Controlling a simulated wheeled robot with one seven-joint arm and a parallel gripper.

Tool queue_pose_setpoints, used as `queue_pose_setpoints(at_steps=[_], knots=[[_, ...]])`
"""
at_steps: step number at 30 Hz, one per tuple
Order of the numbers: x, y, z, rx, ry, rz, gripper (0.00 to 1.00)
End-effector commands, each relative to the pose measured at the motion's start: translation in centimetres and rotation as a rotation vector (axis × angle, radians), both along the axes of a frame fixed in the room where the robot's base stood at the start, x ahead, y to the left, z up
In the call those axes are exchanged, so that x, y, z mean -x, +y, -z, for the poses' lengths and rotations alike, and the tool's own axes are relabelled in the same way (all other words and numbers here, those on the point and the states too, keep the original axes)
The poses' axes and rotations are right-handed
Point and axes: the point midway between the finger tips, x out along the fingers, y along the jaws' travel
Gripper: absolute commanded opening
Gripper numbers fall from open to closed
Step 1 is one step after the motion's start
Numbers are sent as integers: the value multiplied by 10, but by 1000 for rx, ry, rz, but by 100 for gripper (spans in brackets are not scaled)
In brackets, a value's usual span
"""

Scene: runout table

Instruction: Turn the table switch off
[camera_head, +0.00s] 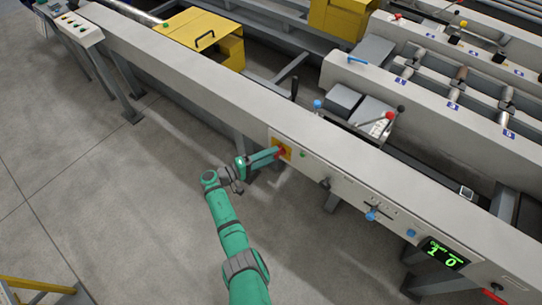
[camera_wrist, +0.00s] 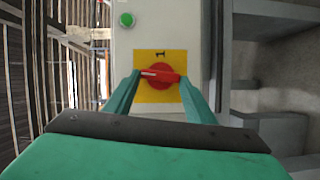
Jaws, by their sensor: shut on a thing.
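The table switch is a red rotary knob (camera_wrist: 158,78) on a yellow plate (camera_wrist: 158,97), mounted on the front face of the grey table beam. In the wrist view its red handle lies crosswise, nearly level in the picture, between the two green fingers. My gripper (camera_wrist: 158,76) is shut on this handle, one fingertip at each end. In the head view my gripper (camera_head: 279,152) reaches the yellow plate (camera_head: 287,146) from the left and covers part of the knob. A "1" mark shows on the plate above the knob; any other mark is hidden.
A green button (camera_wrist: 126,19) sits close to the plate. Farther right along the beam (camera_head: 220,104) are blue knobs (camera_head: 371,216), a green-lit display (camera_head: 444,254) and a red handle (camera_head: 495,296). Levers (camera_head: 389,116) stand above the beam.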

Motion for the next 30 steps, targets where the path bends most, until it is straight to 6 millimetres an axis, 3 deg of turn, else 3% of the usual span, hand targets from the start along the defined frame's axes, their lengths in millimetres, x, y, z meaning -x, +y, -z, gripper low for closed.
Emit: queue_pose_setpoints(at_steps=[9, 26, 27, 29, 30], knots=[[1, -3, 3, 103, 76, 10, 28], [2, -3, 4, 124, 93, 10, 28], [2, -3, 4, 124, 93, 10, 57], [2, -3, 4, 124, 93, 9, 69], [1, -2, 4, 124, 92, 7, 69]])
